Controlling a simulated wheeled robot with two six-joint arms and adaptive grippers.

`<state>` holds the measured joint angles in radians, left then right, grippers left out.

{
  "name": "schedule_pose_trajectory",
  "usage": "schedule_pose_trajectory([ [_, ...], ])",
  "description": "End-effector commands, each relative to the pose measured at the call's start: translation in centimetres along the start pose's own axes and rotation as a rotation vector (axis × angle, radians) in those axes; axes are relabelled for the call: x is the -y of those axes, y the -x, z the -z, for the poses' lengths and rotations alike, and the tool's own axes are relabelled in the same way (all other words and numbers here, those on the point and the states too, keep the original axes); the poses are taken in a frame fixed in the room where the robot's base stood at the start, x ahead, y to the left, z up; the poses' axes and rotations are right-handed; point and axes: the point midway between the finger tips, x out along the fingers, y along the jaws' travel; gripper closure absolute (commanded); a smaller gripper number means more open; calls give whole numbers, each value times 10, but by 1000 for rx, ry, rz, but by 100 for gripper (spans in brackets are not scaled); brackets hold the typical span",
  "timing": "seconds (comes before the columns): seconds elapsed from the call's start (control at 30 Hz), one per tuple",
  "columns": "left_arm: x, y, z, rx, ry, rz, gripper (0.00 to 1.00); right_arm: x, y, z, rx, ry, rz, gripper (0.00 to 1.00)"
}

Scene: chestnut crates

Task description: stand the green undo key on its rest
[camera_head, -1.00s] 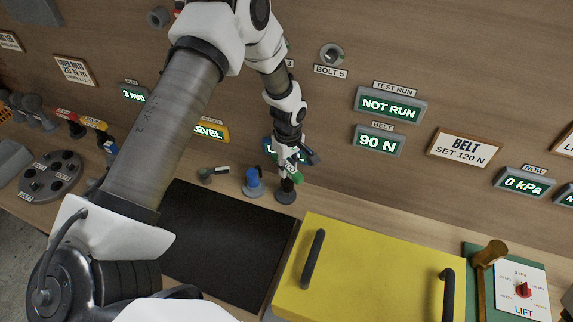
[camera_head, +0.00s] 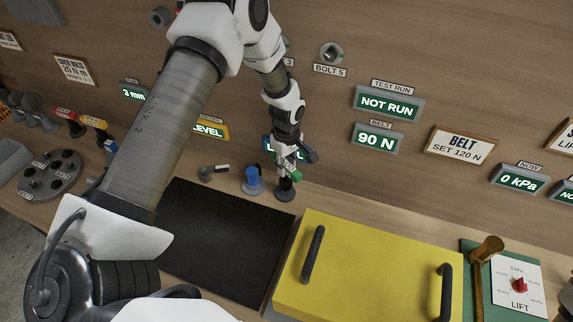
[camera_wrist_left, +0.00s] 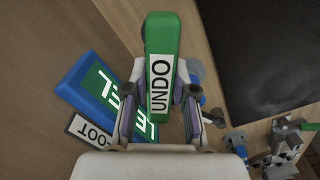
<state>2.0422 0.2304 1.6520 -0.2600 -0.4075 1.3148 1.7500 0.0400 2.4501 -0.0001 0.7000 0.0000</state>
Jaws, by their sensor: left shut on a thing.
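The green undo key (camera_wrist_left: 160,60), with a white UNDO label, is clamped in my left gripper (camera_wrist_left: 158,110) and fills the middle of the wrist view. In the head view my left gripper (camera_head: 287,168) is near the back wall, and the green key (camera_head: 294,174) shows at its fingertips. Directly below it is a dark round rest (camera_head: 285,193) with a short post. The key is right at the top of this post; I cannot tell whether they touch. My right gripper is not in view.
A blue key (camera_head: 253,177) stands on a similar base just to the left, close to the gripper. A small dark rest (camera_head: 205,174) is farther left. A black mat (camera_head: 225,240) and a yellow lid with handles (camera_head: 375,270) lie in front. The panel wall is close behind.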

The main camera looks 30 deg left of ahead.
Motion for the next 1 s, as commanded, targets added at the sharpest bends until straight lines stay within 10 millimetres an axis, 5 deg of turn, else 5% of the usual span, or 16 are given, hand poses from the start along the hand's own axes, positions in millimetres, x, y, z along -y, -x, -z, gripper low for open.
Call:
schedule_pose_trajectory([
  [1.0, 1, -15, 1, -1, 1, -4, 100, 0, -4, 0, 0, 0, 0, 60],
])
